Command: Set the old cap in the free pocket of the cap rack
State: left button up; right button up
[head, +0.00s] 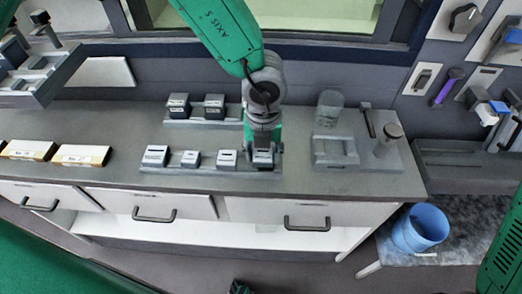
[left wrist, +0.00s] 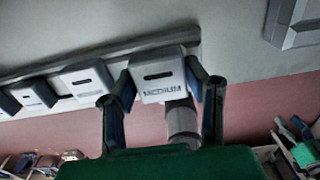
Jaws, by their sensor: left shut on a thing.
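My left gripper (head: 263,153) points down at the right end of the front rack (head: 210,180). It is shut on a dark cap with a pale, slotted face (head: 263,158). In the left wrist view this cap (left wrist: 158,78) is between the two fingers, with lettering along its face edge. It lines up with the row; I cannot tell whether it is seated or just above the rack. Several similar caps (head: 190,158) stand to its left. A back rack (head: 190,122) holds two dark caps (head: 214,106); my arm hides its right end.
Right of the front rack are a grey fixture (head: 335,151), a clear jar (head: 329,108) and a round-topped post (head: 387,140). Two labelled boxes (head: 80,156) lie at left. A blue bucket (head: 420,228) stands lower right. The counter between boxes and racks is clear.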

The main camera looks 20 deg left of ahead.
pick_arm(q)
jog(key=shift+d+f, duration=0.2)
jog(key=shift+d, duration=0.2)
jog(key=shift+a+f, duration=0.15)
jog(key=shift+a, duration=0.1)
jog(key=o, duration=1)
jog(key=shift+a, duration=0.15)
jog(key=o, duration=0.4)
jog(key=shift+a, duration=0.1)
jog(key=shift+c, duration=0.2)
jog(key=shift+a, duration=0.1)
pick_arm(e)
jog(key=shift+f, duration=0.2)
